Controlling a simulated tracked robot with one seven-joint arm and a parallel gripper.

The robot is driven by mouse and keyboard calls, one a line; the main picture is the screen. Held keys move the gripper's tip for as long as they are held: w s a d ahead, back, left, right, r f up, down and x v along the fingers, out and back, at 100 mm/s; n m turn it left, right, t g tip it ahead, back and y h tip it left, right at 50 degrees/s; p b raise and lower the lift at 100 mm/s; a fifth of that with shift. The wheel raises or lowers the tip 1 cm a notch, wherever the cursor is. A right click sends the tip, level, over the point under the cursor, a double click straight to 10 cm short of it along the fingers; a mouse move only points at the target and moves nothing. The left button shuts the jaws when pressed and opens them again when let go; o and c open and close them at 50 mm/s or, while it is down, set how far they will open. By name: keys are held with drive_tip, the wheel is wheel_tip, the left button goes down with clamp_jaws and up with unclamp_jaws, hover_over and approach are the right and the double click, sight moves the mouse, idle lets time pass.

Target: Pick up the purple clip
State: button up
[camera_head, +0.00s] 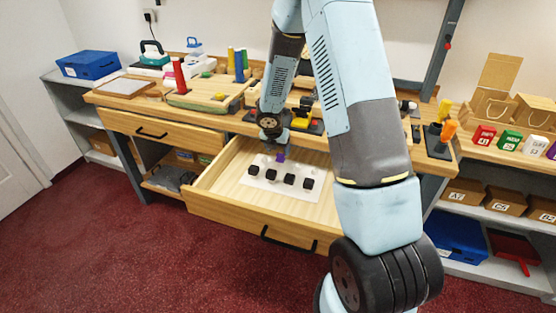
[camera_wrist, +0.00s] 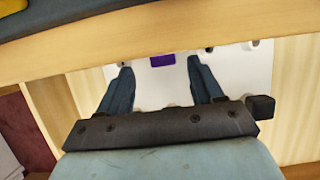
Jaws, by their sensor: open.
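The purple clip (camera_head: 280,157) is small and sits in the open drawer (camera_head: 228,168), at the back edge of a white sheet (camera_head: 270,184) that also bears several black blocks. In the wrist view the purple clip (camera_wrist: 162,60) shows at the top middle, just below the wooden counter edge. My gripper (camera_head: 271,142) hangs over the back of the drawer, close to the clip. In the wrist view my gripper (camera_wrist: 159,66) is open, its two dark fingers apart, with the clip between the lines of their tips. The height gap to the clip cannot be told.
The counter edge (camera_wrist: 150,45) runs close beyond my fingers. Black blocks (camera_head: 290,179) stand in a row on the sheet, in front of the clip. The drawer's left part is bare. Colored posts (camera_head: 179,76) and trays stand on the counter above.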

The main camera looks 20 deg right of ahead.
sight(280, 154)
drive_tip(key=shift+x, duration=2.8)
drive_tip(key=shift+d, duration=0.1)
drive_tip(key=c, duration=1.1)
drive_tip(key=shift+o, duration=0.2)
drive_tip(key=shift+r, duration=1.5)
drive_tip(key=shift+f, duration=0.15)
drive_tip(key=shift+s+t+h, duration=0.1)
drive_tip(key=shift+t+h, duration=0.2)
